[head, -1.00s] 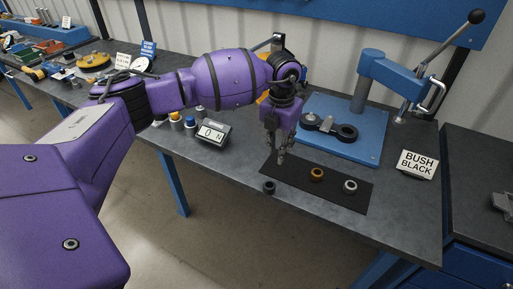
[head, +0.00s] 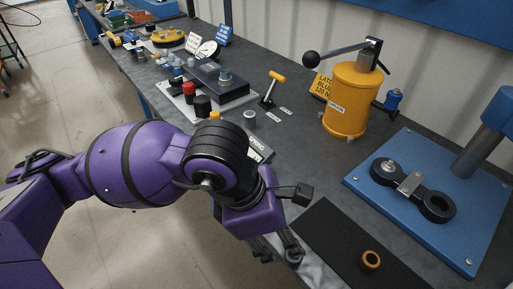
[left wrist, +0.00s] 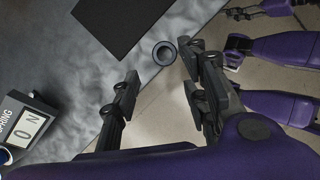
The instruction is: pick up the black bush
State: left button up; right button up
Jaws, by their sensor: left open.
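The black bush (left wrist: 164,53) is a small dark ring with a grey centre, standing on the grey bench top close to its front edge, just off the dark mat (left wrist: 108,24). My left gripper (left wrist: 159,61) is open and empty, and in the left wrist view the bush shows between its fingertips. I cannot tell how far above the bush the tips are. In the head view the left gripper (head: 278,254) points down beside the mat (head: 330,240), and the bush is hidden there. Dark and purple parts at the top right of the left wrist view may belong to my right arm.
A yellow cylinder press (head: 356,105) stands at the back. A display box (left wrist: 28,125) stands left of the gripper.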

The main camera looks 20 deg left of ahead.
aim_at(293, 257)
pick_arm(q)
jog(key=x, duration=0.7)
jog(key=shift+w+d+f, duration=0.1)
jog(key=shift+d+f, duration=0.05)
grip_shut()
